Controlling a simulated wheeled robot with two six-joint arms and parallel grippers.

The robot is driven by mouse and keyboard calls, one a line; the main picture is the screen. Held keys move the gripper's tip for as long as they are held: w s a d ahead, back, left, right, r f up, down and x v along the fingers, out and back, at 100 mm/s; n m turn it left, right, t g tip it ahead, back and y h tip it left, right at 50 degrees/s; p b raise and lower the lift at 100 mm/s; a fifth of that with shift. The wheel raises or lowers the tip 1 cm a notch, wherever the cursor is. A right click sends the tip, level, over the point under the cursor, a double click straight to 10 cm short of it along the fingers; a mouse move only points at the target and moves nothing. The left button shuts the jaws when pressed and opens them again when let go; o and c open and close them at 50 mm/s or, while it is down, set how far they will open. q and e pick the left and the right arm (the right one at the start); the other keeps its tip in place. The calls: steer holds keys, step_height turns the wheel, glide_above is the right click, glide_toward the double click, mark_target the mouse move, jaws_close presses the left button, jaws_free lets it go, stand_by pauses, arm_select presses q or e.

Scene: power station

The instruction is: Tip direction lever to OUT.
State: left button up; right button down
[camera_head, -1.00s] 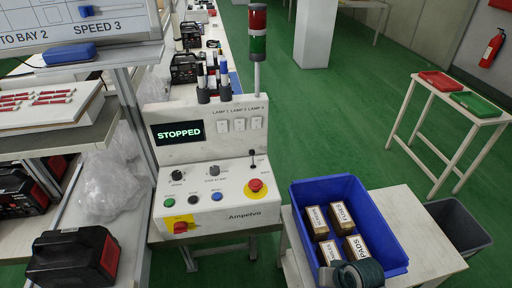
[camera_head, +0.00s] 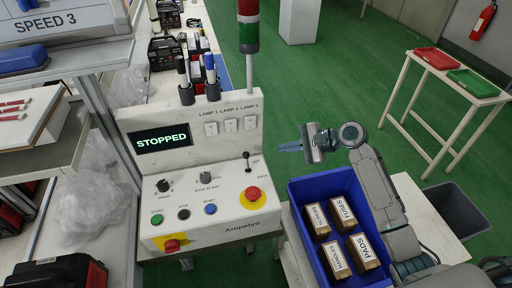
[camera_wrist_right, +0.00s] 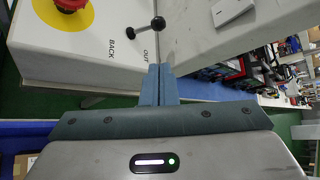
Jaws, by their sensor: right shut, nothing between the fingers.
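The direction lever (camera_head: 247,162) is a short thin stick with a black ball on top, at the right edge of the control panel (camera_head: 190,205). It looks about upright beside the OUT and BACK labels. My right gripper (camera_head: 282,147) is shut and empty, in the air just right of the panel, its fingers pointing left at the lever with a gap between. In the right wrist view the lever (camera_wrist_right: 147,27) is beyond the shut blue-grey fingertips (camera_wrist_right: 159,70), apart from them, near the BACK and OUT labels. My left gripper is not in view.
The screen (camera_head: 162,139) reads STOPPED. A red emergency button (camera_head: 252,195) on yellow sits just in front of the lever. A lamp column (camera_head: 249,45) rises behind. A blue crate (camera_head: 296,215) with small boxes stands below my right arm. Open air lies right of the panel.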

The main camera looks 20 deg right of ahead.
mark_target(247, 161)
steer(key=p+x, duration=0.3)
steer(key=x, duration=0.5)
steer(key=shift+w+a+f, duration=0.1)
steer(key=shift+w+a, duration=0.05)
steer(key=shift+a, duration=0.2)
steer(key=shift+w+a+f, duration=0.25)
steer(key=shift+a+f, duration=0.1)
steer(key=shift+a, duration=0.05)
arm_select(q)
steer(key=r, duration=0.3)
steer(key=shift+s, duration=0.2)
